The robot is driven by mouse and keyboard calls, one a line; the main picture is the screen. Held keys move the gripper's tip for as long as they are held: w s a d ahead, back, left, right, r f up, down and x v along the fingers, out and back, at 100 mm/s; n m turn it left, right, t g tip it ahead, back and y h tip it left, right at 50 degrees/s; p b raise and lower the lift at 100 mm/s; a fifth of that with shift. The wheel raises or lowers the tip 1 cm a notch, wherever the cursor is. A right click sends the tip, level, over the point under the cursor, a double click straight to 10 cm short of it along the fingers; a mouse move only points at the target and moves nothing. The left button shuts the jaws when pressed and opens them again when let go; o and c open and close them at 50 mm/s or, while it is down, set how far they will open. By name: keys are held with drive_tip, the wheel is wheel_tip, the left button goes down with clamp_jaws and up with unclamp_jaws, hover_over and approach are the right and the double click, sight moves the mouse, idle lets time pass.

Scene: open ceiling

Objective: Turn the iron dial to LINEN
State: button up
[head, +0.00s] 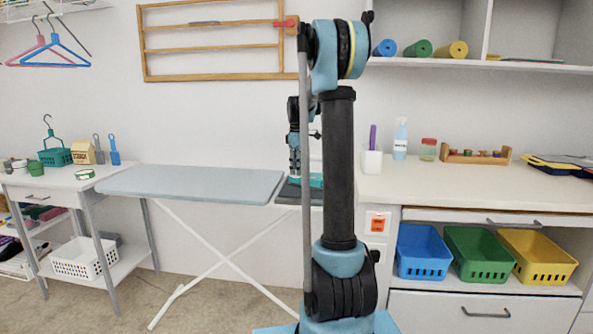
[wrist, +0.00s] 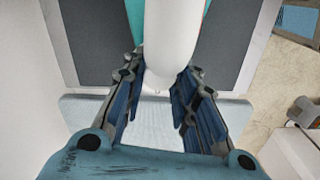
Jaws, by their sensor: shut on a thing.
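The iron's teal body (head: 316,181) shows on a dark rest at the right end of the ironing board (head: 190,180), partly hidden behind my arm. In the wrist view, a smooth white part, which looks like the iron's handle (wrist: 172,40), reaches down between my fingers, with teal edges beside it. My gripper (head: 294,172) points down at the iron. In the wrist view, its blue-padded fingers (wrist: 165,78) stand on both sides of the white part's rounded end and are shut on it. I cannot make out the dial or its LINEN mark.
A white counter (head: 470,186) with a spray bottle (head: 400,138) and a jar (head: 428,149) stands to the right. Blue, green and yellow baskets (head: 423,252) sit below it. A small side table (head: 60,180) with several items stands at the left.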

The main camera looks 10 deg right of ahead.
drive_tip(key=o, duration=1.1)
wheel_tip(320, 180, up, 12)
drive_tip(key=shift+w+f, duration=0.1)
drive_tip(key=s+a+f+m+t, duration=0.1)
drive_tip(key=s+f+m, duration=0.25)
drive_tip(key=s, duration=0.95)
drive_tip(key=s+f+m, duration=0.3)
drive_tip(key=s+f, duration=0.1)
drive_tip(key=s, duration=0.8)
drive_tip(key=s+f+m, duration=0.1)
drive_tip(key=s+f, duration=0.5)
drive_tip(key=s+f+m, duration=0.2)
drive_tip(key=s+f, duration=0.4)
drive_tip(key=s+f+m+t, duration=0.1)
drive_tip(key=s+f+m, duration=0.1)
drive_tip(key=s+f, duration=0.4)
drive_tip(key=shift+s+a+f+m, duration=0.1)
drive_tip(key=shift+s+a+m, duration=0.15)
drive_tip(key=shift+s, duration=0.2)
